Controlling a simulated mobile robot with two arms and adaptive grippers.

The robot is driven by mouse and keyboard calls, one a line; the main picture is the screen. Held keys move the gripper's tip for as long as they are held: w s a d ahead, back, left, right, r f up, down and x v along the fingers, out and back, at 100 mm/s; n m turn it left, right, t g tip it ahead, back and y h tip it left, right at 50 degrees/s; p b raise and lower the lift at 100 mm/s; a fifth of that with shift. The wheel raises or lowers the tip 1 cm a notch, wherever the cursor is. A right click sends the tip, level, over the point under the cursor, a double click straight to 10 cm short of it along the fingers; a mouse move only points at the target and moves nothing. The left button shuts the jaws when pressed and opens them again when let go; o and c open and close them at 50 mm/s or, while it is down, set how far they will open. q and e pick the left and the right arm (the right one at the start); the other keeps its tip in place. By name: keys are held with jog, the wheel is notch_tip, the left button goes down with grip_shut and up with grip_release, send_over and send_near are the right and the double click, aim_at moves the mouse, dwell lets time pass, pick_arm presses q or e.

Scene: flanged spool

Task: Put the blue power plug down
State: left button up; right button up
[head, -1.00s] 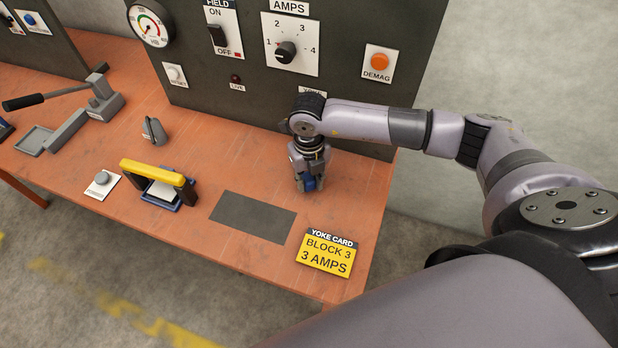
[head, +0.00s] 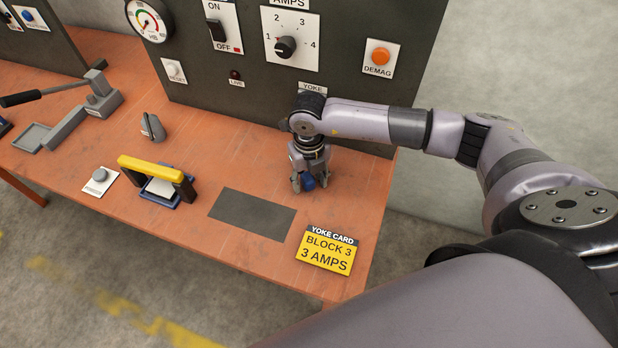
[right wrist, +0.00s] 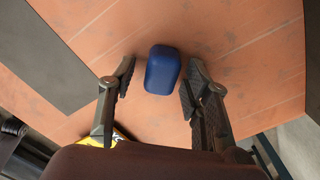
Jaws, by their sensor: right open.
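The blue power plug (head: 309,182) is on the orange tabletop below the panel, and it shows as a rounded blue block in the right wrist view (right wrist: 162,69). My right gripper (head: 309,186) points down over it. In the right wrist view its two fingers (right wrist: 157,84) stand apart on either side of the plug, with a gap to each side. The gripper is open and hides part of the plug in the head view. My left gripper is not in view.
The grey panel (head: 350,85) with dial, switch and knob stands behind my right arm. The yellow yoke card (head: 326,251) and a dark flat rectangle (head: 252,214) lie in front. A yellow-handled yoke (head: 152,170) stands left. Bare tabletop surrounds the plug.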

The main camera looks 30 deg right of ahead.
aim_at(309, 178)
jog(key=shift+r, duration=0.1)
jog(key=shift+r+p, duration=0.25)
jog(key=shift+p, duration=0.05)
notch_tip(309, 178, up, 13)
jog(key=b, duration=0.1)
jog(key=shift+f, duration=0.2)
dwell(0.4)
